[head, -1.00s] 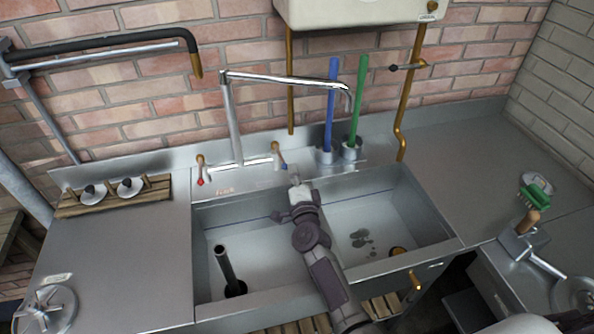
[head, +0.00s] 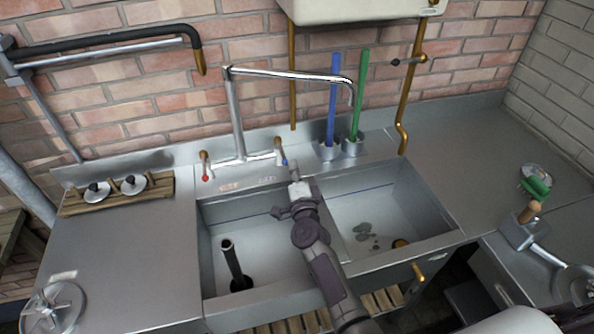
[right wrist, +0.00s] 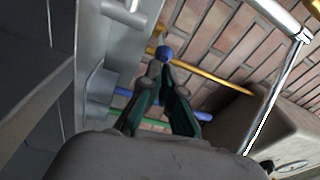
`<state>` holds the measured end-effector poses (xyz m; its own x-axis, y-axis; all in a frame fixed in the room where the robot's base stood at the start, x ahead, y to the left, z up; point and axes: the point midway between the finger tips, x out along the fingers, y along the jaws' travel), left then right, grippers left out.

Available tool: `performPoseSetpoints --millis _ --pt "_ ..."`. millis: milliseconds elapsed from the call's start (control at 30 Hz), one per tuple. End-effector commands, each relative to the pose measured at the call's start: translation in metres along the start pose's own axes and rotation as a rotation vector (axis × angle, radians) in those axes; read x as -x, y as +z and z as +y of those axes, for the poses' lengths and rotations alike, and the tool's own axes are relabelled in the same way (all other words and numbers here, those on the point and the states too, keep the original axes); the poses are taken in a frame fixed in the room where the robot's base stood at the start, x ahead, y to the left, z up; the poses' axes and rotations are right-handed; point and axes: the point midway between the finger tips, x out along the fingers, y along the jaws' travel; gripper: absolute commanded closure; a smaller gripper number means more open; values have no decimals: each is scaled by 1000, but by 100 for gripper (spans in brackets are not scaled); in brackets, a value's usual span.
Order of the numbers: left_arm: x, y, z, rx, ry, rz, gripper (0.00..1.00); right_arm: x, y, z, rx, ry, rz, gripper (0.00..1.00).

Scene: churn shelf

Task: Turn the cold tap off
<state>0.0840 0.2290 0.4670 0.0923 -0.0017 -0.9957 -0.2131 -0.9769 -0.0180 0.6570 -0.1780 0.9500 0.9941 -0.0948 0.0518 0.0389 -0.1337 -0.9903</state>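The cold tap (head: 281,152) is the right-hand brass tap with a blue tip, on the back ledge of the sink under the chrome spout. In the head view my right gripper (head: 294,176) is just in front of it and slightly to its right. In the right wrist view the tap's blue end (right wrist: 165,53) shows just beyond the fingertips of my right gripper (right wrist: 160,73). The fingertips are close together with nothing visible between them. I cannot tell whether they touch the tap. My left gripper is not in view.
The hot tap (head: 205,167) with a red tip stands to the left. The swivel spout (head: 285,75) reaches right over the basin. Blue (head: 332,105) and green (head: 359,100) handled brushes stand right of the cold tap. A dark standpipe (head: 233,262) rises in the left basin.

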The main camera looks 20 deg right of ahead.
Motion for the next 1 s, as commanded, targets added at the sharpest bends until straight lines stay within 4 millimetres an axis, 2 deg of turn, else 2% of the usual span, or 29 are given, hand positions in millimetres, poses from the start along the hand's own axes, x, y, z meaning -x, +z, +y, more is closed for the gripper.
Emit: performPoseSetpoints --millis 33,67,167,600,800,1000 --pt "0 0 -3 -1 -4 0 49 3 16 -1 -7 5 -32 100" --pt "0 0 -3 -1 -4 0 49 5 16 0 -7 5 -32 100" --pt "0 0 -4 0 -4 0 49 16 14 0 -8 6 -28 100" --pt "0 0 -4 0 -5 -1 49 102 -4 2 -7 3 -3 100" --pt "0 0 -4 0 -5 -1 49 119 -6 2 -7 1 1 100" --pt "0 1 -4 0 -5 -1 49 121 -7 2 -7 0 2 100"
